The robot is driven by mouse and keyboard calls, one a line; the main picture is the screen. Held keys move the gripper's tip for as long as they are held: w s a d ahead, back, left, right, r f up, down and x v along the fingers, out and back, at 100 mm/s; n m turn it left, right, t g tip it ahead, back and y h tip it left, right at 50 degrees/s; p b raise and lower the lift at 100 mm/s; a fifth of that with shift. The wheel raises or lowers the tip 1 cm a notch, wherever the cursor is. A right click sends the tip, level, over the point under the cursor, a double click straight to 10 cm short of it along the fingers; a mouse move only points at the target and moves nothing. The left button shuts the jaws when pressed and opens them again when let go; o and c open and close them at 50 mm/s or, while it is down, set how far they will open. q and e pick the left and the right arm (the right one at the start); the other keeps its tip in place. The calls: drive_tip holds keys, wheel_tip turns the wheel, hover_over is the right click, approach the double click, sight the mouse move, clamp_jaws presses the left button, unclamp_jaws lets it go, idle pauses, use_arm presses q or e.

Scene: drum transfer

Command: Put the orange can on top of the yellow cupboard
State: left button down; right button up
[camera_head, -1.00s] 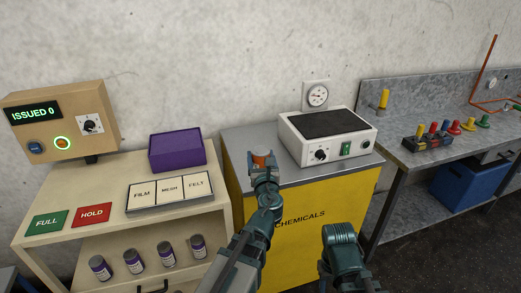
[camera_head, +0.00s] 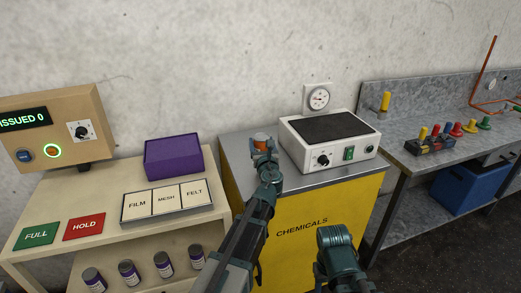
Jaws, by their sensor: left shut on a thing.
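The orange can (camera_head: 260,140) with a grey lid shows just beyond my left gripper (camera_head: 263,153), which is shut on it. The can is upright over the left part of the yellow cupboard's grey top. The gripper hides its lower part, so I cannot tell whether it touches the top. The yellow cupboard (camera_head: 315,240) is marked CHEMICALS. My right gripper (camera_head: 334,238) is low in front of the cupboard; its fingers do not show clearly.
A white hotplate device (camera_head: 328,140) takes up the cupboard top right of the can. On the left, a beige bench holds a purple box (camera_head: 173,157), a FILM/MESH/FELT tray (camera_head: 167,200) and green and red pads. Several purple-labelled cans stand on its lower shelf. A grey workbench (camera_head: 450,150) is on the right.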

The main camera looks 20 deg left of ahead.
sight(261, 149)
use_arm(q)
drive_tip(key=shift+w+a+f, duration=0.15)
drive_tip(key=shift+w+a, duration=0.05)
drive_tip(key=shift+w, duration=0.8)
drive_tip(key=f+b, duration=0.3)
drive_tip(key=shift+s+a+f, duration=0.1)
drive_tip(key=shift+s, duration=0.15)
drive_tip(key=shift+f+b, duration=0.2)
drive_tip(key=shift+b, duration=0.2)
drive_tip(key=shift+r, duration=0.1)
drive_tip(key=shift+f, duration=0.25)
unclamp_jaws()
drive_tip(key=shift+r, duration=0.1)
